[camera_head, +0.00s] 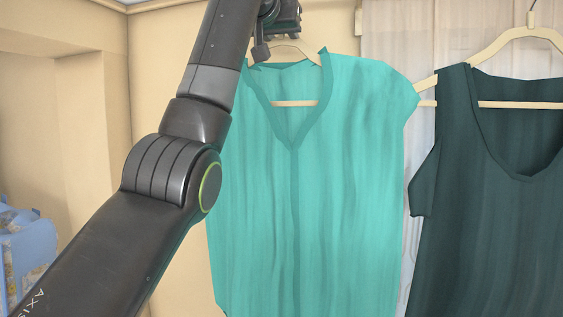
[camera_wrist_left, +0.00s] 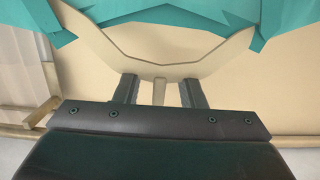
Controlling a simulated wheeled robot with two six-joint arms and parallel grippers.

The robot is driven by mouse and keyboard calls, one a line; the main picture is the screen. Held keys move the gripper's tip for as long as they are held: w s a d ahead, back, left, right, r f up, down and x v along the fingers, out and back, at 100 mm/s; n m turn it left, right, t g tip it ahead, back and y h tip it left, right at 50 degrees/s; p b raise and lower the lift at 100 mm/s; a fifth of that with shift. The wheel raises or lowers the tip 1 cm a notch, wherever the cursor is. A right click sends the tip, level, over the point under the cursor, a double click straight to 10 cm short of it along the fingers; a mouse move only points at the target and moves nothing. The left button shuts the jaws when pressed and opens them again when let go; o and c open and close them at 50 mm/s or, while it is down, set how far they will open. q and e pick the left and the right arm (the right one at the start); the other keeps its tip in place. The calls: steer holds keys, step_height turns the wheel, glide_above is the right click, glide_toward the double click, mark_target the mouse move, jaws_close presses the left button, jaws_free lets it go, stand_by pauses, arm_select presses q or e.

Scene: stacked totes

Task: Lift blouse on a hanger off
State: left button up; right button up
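The turquoise sleeveless blouse (camera_head: 345,180) hangs on a cream hanger (camera_head: 296,104) in the middle of the head view. Its neckline edge (camera_wrist_left: 180,18) shows along the top of the left wrist view. There the hanger (camera_wrist_left: 159,62) spreads as a wide curve, with a short stem between my fingers. My left gripper (camera_head: 279,40) is at the hanger's top in the head view. In the left wrist view my left gripper (camera_wrist_left: 159,91) is open, one finger on each side of the stem, with gaps on both sides. The hook's upper end is hidden. My right gripper is not in view.
A dark green sleeveless top (camera_head: 490,210) hangs on another hanger (camera_head: 517,34) close to the right. A pale curtain (camera_head: 385,40) is behind the garments. A blue patterned bin (camera_head: 28,250) stands at lower left. A wooden frame (camera_wrist_left: 32,118) shows at left in the wrist view.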

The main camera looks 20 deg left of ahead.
arm_select(q)
steer(key=shift+s, duration=0.15)
jaws_close()
steer(key=shift+r, duration=0.1)
stand_by(1.2)
